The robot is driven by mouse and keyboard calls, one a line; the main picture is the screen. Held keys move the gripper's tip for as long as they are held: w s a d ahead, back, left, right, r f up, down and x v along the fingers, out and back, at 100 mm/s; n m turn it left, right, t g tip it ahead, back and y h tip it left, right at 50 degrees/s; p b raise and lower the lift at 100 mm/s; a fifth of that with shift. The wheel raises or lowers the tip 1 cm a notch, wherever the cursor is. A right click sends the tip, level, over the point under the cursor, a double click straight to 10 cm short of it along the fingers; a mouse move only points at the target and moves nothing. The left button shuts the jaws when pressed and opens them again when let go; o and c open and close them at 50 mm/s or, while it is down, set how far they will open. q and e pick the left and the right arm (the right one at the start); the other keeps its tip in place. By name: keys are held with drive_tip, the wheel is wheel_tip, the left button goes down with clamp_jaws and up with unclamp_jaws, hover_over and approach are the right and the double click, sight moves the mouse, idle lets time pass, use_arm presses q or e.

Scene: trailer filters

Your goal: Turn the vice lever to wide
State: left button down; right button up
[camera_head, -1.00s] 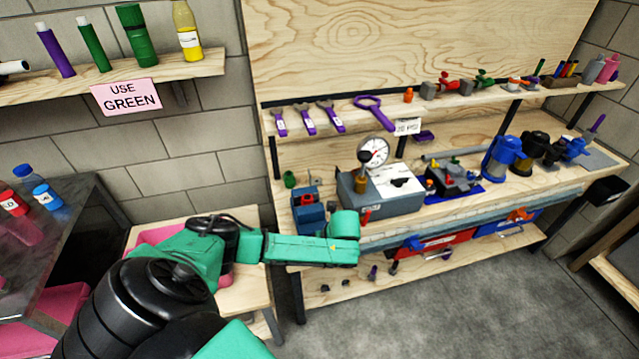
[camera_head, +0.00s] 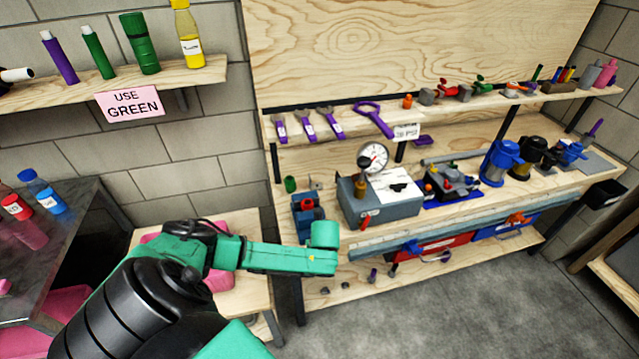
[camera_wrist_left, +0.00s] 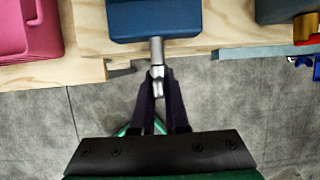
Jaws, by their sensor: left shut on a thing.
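The blue vice (camera_head: 306,222) stands at the left end of the workbench, partly behind my left arm. In the left wrist view the vice's blue body (camera_wrist_left: 153,18) is at the top, and a grey metal screw and lever (camera_wrist_left: 157,52) point from it toward my gripper. My left gripper (camera_wrist_left: 157,95) has its two dark fingers closed around the lever's end. The lever's lower part is hidden between the fingers. In the head view my green wrist covers the fingers and the lever. My right gripper is in neither view.
A grey box with a dial gauge (camera_head: 372,158) stands right of the vice on the workbench (camera_head: 400,226). A pink case (camera_head: 222,282) lies on a low wooden table at left. The floor in front is clear.

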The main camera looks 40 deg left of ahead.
use_arm(q)
drive_tip(key=shift+s+a+t+h, duration=0.15)
drive_tip(key=shift+t+h, duration=0.25)
drive_tip(key=shift+t, duration=0.3)
drive_tip(key=shift+f+n+t, duration=0.1)
drive_tip(key=shift+n+t, duration=0.2)
drive_tip(key=shift+t, duration=0.1)
drive_tip(key=n+t+h+b, duration=0.1)
drive_tip(key=t+h+b, duration=0.1)
drive_tip(key=t+b, duration=0.2)
drive_tip(key=n+t+h+b, duration=0.1)
drive_tip(key=t+b, duration=0.3)
drive_tip(key=b, duration=0.7)
drive_tip(key=n+t+h+b, duration=0.2)
drive_tip(key=t+h+b, duration=0.1)
drive_tip(key=b, duration=0.5)
drive_tip(key=shift+s+a+f+t, duration=0.1)
drive_tip(key=shift+s+f+t, duration=0.25)
drive_tip(key=shift+t, duration=0.55)
drive_tip(key=shift+w, duration=0.1)
drive_tip(key=c, duration=0.9)
unclamp_jaws()
drive_tip(key=shift+w, duration=0.1)
